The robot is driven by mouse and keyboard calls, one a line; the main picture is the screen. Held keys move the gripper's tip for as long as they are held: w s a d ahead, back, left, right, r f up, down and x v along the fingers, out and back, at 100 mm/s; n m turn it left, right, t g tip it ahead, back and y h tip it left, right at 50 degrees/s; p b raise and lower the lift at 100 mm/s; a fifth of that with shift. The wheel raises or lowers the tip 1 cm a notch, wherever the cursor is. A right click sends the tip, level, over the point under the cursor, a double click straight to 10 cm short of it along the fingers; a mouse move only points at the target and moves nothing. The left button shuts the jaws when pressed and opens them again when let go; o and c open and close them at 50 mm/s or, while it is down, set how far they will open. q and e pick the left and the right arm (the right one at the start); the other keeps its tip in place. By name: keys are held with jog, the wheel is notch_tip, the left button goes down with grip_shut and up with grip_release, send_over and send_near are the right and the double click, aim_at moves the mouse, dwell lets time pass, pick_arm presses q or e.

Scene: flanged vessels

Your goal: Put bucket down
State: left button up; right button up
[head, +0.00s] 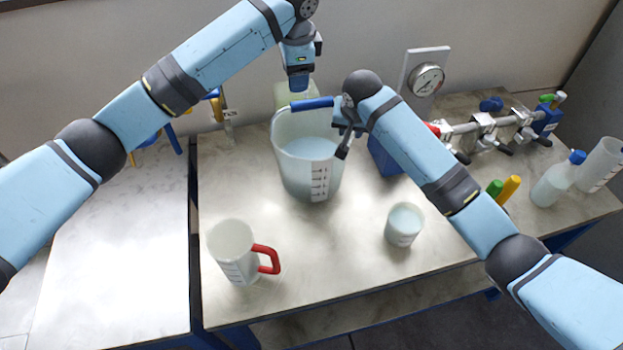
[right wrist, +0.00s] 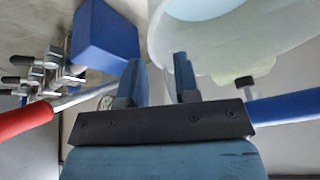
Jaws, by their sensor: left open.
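The bucket (head: 305,165) is a large translucent vessel with a measuring scale and pale blue liquid, upright at the back middle of the bench. It appears to rest on the bench top. Its blue handle grip (head: 312,103) is up over the rim. My left gripper (head: 298,84) is open just above the grip, apart from it. My right gripper (head: 346,128) is at the bucket's right rim; its fingers stand apart in the right wrist view (right wrist: 158,82), nothing visibly clamped. The bucket wall (right wrist: 215,45) is close beyond them. The bucket's far side is partly hidden.
A jug with a red handle (head: 235,255) and a small beaker (head: 404,226) stand in front on the bench (head: 330,270). Valve piping (head: 485,125) and a gauge (head: 427,79) are at the back right. A blue-capped bottle (head: 557,180) stands right. Front middle bench is clear.

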jog(key=v, duration=0.6)
jog(key=shift+r, duration=0.2)
jog(key=shift+s, duration=0.1)
